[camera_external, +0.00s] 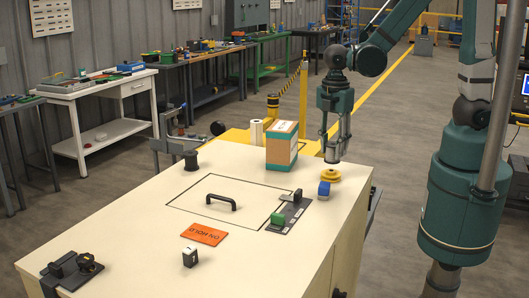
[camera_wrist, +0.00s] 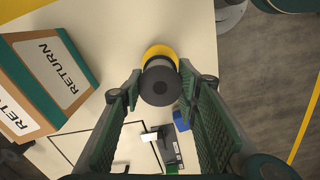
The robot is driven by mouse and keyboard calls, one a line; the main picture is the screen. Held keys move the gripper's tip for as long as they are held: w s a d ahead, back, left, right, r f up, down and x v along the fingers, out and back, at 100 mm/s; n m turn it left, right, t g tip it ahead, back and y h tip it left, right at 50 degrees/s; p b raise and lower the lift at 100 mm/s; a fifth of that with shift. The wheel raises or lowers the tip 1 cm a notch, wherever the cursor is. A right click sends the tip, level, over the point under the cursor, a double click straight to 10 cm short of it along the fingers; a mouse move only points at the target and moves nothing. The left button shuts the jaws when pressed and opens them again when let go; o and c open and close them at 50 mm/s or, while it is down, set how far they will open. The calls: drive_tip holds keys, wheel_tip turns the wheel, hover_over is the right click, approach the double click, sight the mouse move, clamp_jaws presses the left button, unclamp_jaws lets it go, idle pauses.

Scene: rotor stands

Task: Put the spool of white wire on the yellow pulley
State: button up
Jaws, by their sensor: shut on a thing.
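My gripper (camera_external: 335,150) is shut on a spool, which I take as the spool of white wire (camera_wrist: 160,84). In the wrist view its grey, round end with a dark centre hole sits between the two green finger pads. Its winding is mostly hidden by the end flange and fingers. The yellow pulley (camera_external: 327,175) stands near the table's right far corner. My gripper is pointing down just above it. In the wrist view the yellow pulley (camera_wrist: 160,51) shows as a rim behind the spool. I cannot tell whether spool and pulley touch.
A tan and teal box (camera_external: 281,146) stands left of the gripper. A blue block (camera_external: 324,188) lies close in front of the pulley. A grey strip with a green block (camera_external: 277,219), a black handle (camera_external: 221,202) and a black spool (camera_external: 191,160) are on the cream tabletop.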

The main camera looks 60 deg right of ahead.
sight(332, 154)
drive_tip(key=shift+f, duration=1.6)
drive_tip(key=shift+f, duration=0.2)
drive_tip(key=o, duration=1.1)
drive_tip(key=shift+r, duration=0.3)
drive_tip(key=shift+a+r+p, duration=0.15)
drive_tip(key=shift+r+p, duration=0.15)
drive_tip(key=shift+r, duration=5.6)
